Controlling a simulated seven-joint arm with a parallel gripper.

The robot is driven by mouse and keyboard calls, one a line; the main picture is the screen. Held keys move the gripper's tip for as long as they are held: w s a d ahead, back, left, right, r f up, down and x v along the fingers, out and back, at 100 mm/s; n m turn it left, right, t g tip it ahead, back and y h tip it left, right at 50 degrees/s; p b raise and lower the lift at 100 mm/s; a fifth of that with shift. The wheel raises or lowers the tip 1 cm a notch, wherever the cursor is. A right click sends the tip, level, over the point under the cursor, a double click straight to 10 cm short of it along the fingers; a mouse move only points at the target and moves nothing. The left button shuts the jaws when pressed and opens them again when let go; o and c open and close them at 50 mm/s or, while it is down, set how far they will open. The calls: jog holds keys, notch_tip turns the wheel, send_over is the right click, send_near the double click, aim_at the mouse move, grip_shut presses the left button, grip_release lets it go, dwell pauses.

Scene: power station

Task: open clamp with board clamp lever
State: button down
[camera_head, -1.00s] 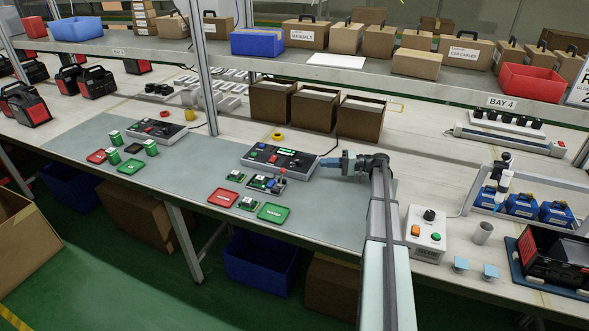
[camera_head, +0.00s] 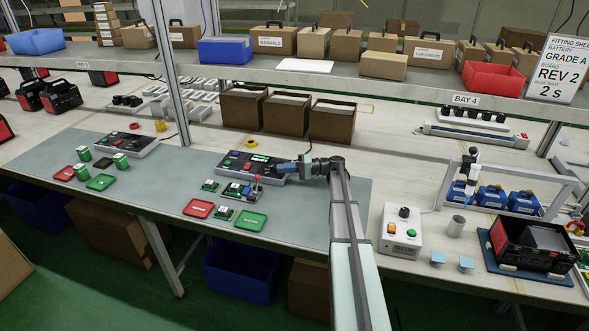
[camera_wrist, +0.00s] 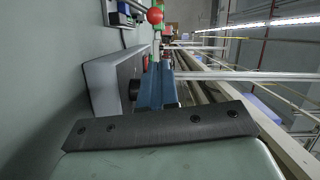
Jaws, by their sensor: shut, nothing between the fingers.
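The board clamp (camera_head: 238,191) is a small dark fixture with a green board in it, on the grey mat in front of the black-topped test box (camera_head: 250,165). Its lever (camera_head: 257,180) stands roughly upright at the clamp's right end and has a red ball knob. The red ball (camera_wrist: 154,15) also shows at the top of the wrist view, beyond the fingertips. My gripper (camera_head: 281,166) has blue fingers, shut and empty, at the box's right end. It is behind and right of the lever, apart from it. The fingers (camera_wrist: 155,82) fill the middle of the wrist view.
A red tray (camera_head: 199,208), a green tray (camera_head: 251,221) and small green boards lie around the clamp. Brown bins (camera_head: 286,113) stand behind the box. A control box (camera_head: 400,232) with buttons stands right of my arm. The mat right of the clamp is clear.

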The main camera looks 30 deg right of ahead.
aim_at(257, 184)
jog(key=x, duration=0.3)
jog(key=shift+a, duration=0.1)
jog(key=shift+s+a+f, duration=0.1)
jog(key=shift+s+a, duration=0.15)
jog(key=shift+a, duration=0.3)
jog(key=shift+s+a+f, duration=0.1)
jog(key=shift+s+a, duration=0.1)
jog(key=shift+a, duration=0.35)
jog(key=shift+s+a, duration=0.15)
jog(key=shift+a, duration=0.55)
jog(key=shift+f, duration=0.1)
